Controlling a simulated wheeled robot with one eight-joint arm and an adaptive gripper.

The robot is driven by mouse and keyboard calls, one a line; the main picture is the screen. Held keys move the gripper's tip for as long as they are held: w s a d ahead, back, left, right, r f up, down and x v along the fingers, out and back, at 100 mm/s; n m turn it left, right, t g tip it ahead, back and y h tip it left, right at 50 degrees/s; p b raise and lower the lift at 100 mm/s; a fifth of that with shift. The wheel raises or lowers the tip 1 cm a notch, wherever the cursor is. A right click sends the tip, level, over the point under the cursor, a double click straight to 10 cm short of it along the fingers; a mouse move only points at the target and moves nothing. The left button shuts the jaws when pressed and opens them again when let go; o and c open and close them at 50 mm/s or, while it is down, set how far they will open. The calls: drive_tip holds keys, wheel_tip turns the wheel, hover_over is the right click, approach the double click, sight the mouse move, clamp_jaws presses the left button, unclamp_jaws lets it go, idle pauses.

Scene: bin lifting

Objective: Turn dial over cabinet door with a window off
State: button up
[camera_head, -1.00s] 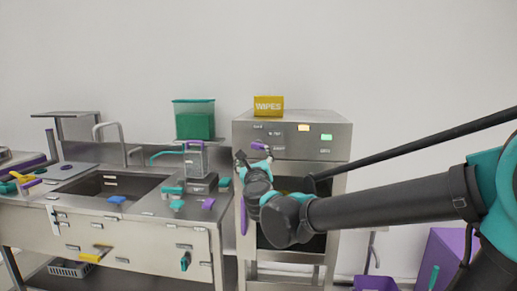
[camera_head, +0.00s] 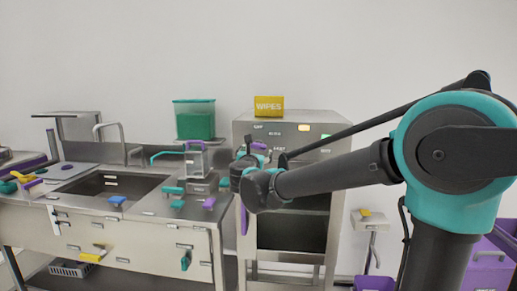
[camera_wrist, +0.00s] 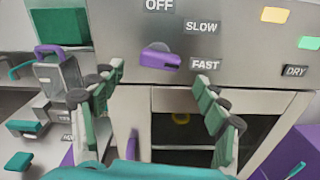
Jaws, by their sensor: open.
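The dial is a purple knob (camera_wrist: 160,58) on the steel front panel, in the upper middle of the wrist view. Its narrow end points right, toward the FAST label (camera_wrist: 205,65); SLOW (camera_wrist: 203,27) and OFF (camera_wrist: 160,6) are above. Below it is the cabinet door with a dark window (camera_wrist: 215,128); the window also shows in the head view (camera_head: 290,231). My gripper (camera_wrist: 158,75) is open and empty, its green-and-grey fingertips left and right of the dial and slightly below it. In the head view, my arm and gripper (camera_head: 256,154) partly cover the panel.
A yellow WIPES box (camera_head: 268,106) stands on the cabinet. The panel has yellow (camera_wrist: 274,15) and green (camera_wrist: 309,43) lights. A steel counter with a sink (camera_head: 108,185) and a green container (camera_head: 194,120) is to the left. A purple bin (camera_head: 490,262) is at the lower right.

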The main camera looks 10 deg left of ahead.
sight(258, 147)
drive_tip(key=w, duration=0.7)
drive_tip(key=shift+d, duration=0.1)
drive_tip(key=shift+c, duration=0.5)
drive_tip(key=c, duration=1.1)
drive_tip(key=shift+o, duration=0.2)
